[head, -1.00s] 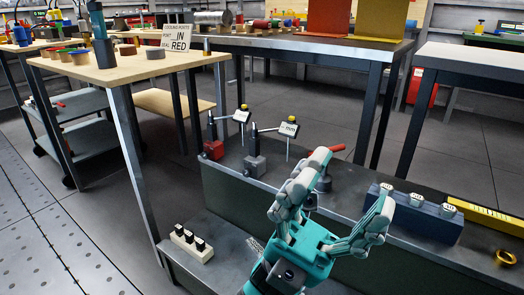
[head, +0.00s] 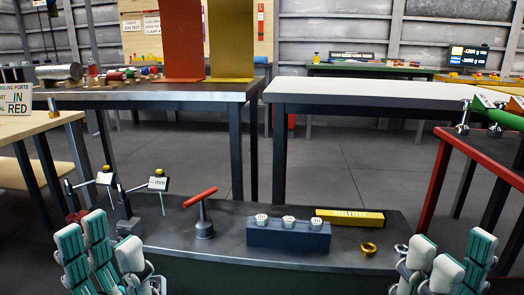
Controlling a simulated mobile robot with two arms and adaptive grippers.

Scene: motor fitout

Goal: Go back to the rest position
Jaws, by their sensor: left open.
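My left gripper (head: 112,258) is at the lower left of the head view, its grey and teal fingers pointing up and spread apart. Nothing shows between them. My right gripper (head: 432,270) is at the lower right in a mirrored pose, fingers up and apart, also empty. Both are in front of the near dark bench (head: 225,260) and are cut off by the bottom edge of the picture, so their palms are partly hidden.
The bench holds two dial gauges on stands (head: 158,183), a red-handled tool (head: 203,212), a blue block with white-topped pieces (head: 288,234), a yellow bar (head: 350,217) and a brass ring (head: 368,248). A white-topped table (head: 360,92) stands behind. Open floor (head: 365,155) lies between.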

